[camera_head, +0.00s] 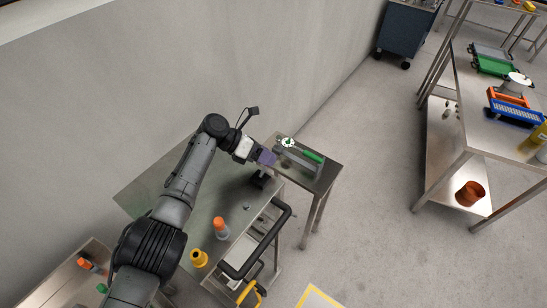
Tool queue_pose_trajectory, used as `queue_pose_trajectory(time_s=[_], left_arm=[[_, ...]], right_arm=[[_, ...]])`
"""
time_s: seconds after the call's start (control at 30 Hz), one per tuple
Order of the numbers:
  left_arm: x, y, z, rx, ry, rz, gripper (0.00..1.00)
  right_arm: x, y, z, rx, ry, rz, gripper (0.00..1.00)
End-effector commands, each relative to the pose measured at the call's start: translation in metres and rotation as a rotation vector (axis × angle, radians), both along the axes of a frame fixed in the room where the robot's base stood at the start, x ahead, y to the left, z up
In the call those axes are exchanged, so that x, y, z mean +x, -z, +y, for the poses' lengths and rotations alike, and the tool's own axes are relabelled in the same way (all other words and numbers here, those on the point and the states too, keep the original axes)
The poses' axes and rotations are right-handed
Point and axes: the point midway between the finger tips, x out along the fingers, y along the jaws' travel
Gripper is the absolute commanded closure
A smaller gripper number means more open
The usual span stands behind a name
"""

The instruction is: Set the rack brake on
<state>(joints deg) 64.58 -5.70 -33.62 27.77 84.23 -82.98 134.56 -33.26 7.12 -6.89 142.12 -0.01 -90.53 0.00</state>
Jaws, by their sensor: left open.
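My left arm reaches across a steel table, and my left gripper (267,158) is near the table's far right end. It is open, and no object shows between its fingers, though they are small in this view. I cannot make out for certain a rack or its brake. A frame with a black bent handle (239,273) stands at the table's right side, and a yellow curved part (248,292) shows low beside it. My gripper is well above and apart from both in the picture. My right gripper is not in view.
A small steel table (325,176) holds a green-handled tool (312,156) close to my gripper. An orange-topped bottle (219,226) and a yellow item (199,258) stand near the black handle. Open floor (375,215) lies to the right, before a steel shelf table (480,110).

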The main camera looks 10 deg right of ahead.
Motion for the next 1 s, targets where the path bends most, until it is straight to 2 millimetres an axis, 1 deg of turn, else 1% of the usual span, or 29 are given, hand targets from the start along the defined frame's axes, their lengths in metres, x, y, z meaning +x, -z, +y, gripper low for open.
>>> queue_pose_trajectory(time_s=[0.03, 0.23, 0.4, 0.5, 0.7, 1.0], left_arm=[[0.003, -0.006, 0.010, -0.001, -0.003, -0.003, 0.44], [0.010, -0.026, 0.042, 0.001, -0.004, -0.003, 0.44], [0.014, -0.041, 0.064, 0.001, -0.003, -0.002, 0.44], [0.016, -0.047, 0.073, 0.001, -0.003, -0.001, 0.44], [0.018, -0.054, 0.083, 0.002, -0.001, 0.000, 0.44], [0.018, -0.055, 0.084, 0.002, -0.001, 0.000, 0.44]], right_arm=[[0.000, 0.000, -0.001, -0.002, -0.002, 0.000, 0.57], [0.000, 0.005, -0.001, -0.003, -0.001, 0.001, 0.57], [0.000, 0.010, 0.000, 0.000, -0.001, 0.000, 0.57], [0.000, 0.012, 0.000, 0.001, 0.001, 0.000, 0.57], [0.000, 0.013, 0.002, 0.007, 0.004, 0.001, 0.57], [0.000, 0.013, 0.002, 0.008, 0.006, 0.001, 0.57]])
